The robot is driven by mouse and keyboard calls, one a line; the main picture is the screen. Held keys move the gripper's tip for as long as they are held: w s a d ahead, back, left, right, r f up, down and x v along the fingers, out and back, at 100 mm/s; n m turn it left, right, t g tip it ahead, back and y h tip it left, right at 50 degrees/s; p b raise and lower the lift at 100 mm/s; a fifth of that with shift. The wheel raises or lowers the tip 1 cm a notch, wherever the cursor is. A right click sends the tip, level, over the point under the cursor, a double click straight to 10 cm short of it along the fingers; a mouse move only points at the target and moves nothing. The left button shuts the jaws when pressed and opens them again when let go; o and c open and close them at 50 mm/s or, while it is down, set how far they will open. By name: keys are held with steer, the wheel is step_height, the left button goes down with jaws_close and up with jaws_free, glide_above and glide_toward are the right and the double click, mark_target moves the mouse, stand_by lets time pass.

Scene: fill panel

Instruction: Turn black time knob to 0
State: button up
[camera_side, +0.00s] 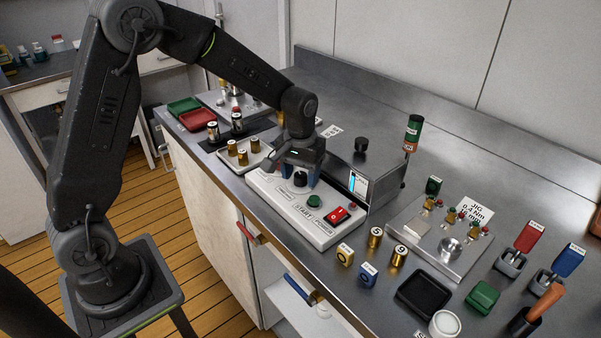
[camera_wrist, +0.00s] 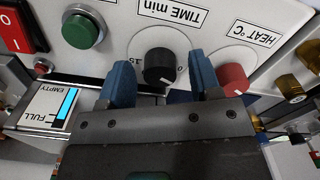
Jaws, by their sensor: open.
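The black time knob (camera_wrist: 159,67) is on the white panel (camera_side: 283,196) under the "TIME min" label, which is upside down in the wrist view. A short white mark shows on the knob's lower right edge in that view; a "0" is printed just right of the knob and another number at its left. The knob also shows in the side view (camera_side: 300,179). My gripper (camera_wrist: 162,75) is open, with one blue finger on each side of the knob. A gap shows between each finger and the knob, so it is not gripped.
A red heat knob (camera_wrist: 234,79) sits close beside one finger. A green button (camera_wrist: 82,29) and a red switch (camera_side: 337,214) are on the same panel. A level gauge (camera_side: 358,184) stands behind. Fuses, caps and a jig plate (camera_side: 440,240) crowd the bench at right.

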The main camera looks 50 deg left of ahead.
mark_target(300, 175)
steer(key=shift+r, duration=0.1)
step_height(300, 175, up, 14)
stand_by(0.5)
steer(key=s+d+r+m+t, duration=0.1)
steer(key=s+m+t, duration=0.1)
steer(key=s, duration=0.9)
steer(key=s+d+m+t, duration=0.2)
steer(key=s+t, duration=0.1)
steer(key=s, duration=0.8)
steer(key=shift+d+r+m+t, duration=0.2)
steer(key=shift+r+m+t, duration=0.1)
steer(key=shift+r, duration=0.1)
